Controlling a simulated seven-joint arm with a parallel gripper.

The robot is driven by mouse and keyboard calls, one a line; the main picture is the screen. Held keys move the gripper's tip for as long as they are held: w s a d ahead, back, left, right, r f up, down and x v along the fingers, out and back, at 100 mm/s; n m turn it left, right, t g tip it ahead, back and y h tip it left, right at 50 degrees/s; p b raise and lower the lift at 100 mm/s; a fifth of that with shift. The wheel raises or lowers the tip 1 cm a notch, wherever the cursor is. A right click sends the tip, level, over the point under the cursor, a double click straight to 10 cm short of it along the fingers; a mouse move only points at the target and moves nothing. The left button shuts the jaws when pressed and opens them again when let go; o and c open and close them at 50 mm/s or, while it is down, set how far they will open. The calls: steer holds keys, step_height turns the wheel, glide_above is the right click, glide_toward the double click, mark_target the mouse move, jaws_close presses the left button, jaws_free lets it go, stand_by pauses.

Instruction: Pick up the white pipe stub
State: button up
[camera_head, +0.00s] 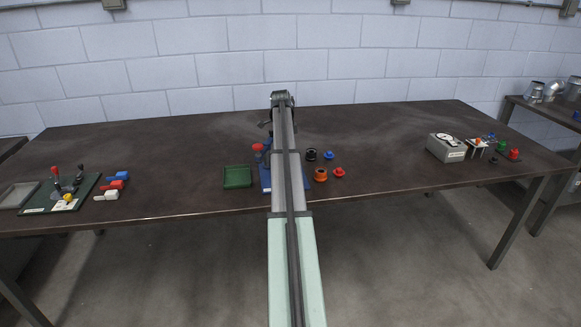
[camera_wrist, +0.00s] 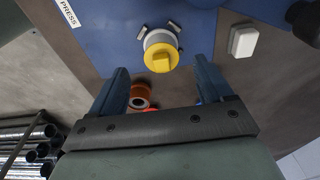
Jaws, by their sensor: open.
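A pale, short round piece (camera_wrist: 149,40) with a yellow knobbed part (camera_wrist: 159,58) over its end stands on the blue press plate (camera_wrist: 105,30) in the wrist view. It may be the white pipe stub; I cannot tell for sure. My gripper (camera_wrist: 160,70) is open, with its two blue fingers apart. The yellow part shows between and just beyond the fingertips, and nothing is seen gripped. In the head view my arm hides the gripper and most of the blue press (camera_head: 266,181).
An orange ring (camera_wrist: 141,94) shows between the fingers, lower down. In the head view, a green tray (camera_head: 237,177) is left of the press, and dark, blue and red parts (camera_head: 338,171) are right. A grey box (camera_head: 445,148) stands farther right. The table's back is clear.

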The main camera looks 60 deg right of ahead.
steer(key=shift+s+d+f, duration=0.15)
steer(key=shift+f, duration=1)
steer(key=shift+s+d+f, duration=0.1)
steer(key=shift+d+f, duration=0.05)
steer(key=shift+f, duration=0.95)
steer(key=shift+s+d+f, duration=0.15)
steer(key=shift+f, duration=1)
steer(key=c, duration=1.1)
